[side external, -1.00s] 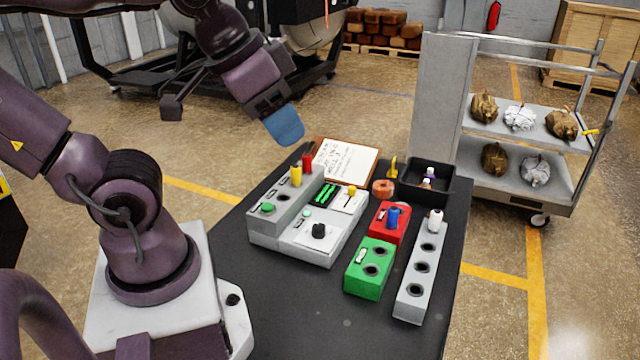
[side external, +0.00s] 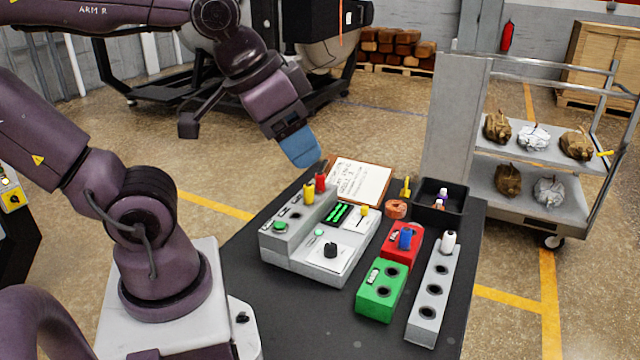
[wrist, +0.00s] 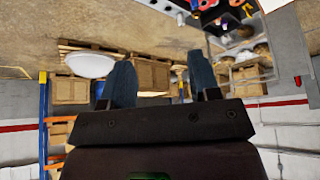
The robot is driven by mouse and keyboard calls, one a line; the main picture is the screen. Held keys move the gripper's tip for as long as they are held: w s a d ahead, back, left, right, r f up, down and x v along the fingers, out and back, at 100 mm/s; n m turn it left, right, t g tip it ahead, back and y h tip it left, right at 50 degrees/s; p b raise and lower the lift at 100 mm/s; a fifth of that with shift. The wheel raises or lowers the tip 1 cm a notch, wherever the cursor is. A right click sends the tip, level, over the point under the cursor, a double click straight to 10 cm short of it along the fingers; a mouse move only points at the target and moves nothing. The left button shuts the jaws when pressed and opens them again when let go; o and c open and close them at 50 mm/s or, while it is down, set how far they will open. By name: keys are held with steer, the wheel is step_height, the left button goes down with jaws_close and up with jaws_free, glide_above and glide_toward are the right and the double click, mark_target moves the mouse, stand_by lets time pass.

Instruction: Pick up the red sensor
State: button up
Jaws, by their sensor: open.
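The red sensor (side external: 320,182) is a small red cylinder standing upright at the back of the grey control box (side external: 318,240), beside a yellow one (side external: 308,194). My gripper (side external: 303,148), with blue fingers, hangs tilted above and slightly left of the red sensor in the side view, apart from it. In the wrist view its two fingers (wrist: 160,65) are spread with nothing between them. Coloured parts show at the top edge of the wrist view, but I cannot tell which is the red sensor.
A clipboard (side external: 360,181) lies behind the control box. A green block (side external: 381,292), a red block (side external: 402,247) with a blue cylinder, a grey strip (side external: 428,310) and a black bin (side external: 452,200) stand to the right. A metal cart (side external: 528,215) stands beyond the dark table.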

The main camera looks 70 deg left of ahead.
step_height(320, 180, down, 2)
steer(key=w+a+n+g, duration=0.1)
steer(key=a, duration=0.1)
steer(key=n+g, duration=0.5)
steer(key=n, duration=1)
glide_above(320, 174)
step_height(320, 174, down, 12)
steer(key=r, duration=0.1)
steer(key=shift+n, duration=0.3)
steer(key=f, duration=0.8)
steer(key=shift+w+d+f, duration=0.15)
steer(key=shift+w, duration=0.05)
steer(key=f, duration=0.5)
steer(key=shift+s+a, duration=0.15)
steer(key=shift+a, duration=0.15)
steer(key=c, duration=1)
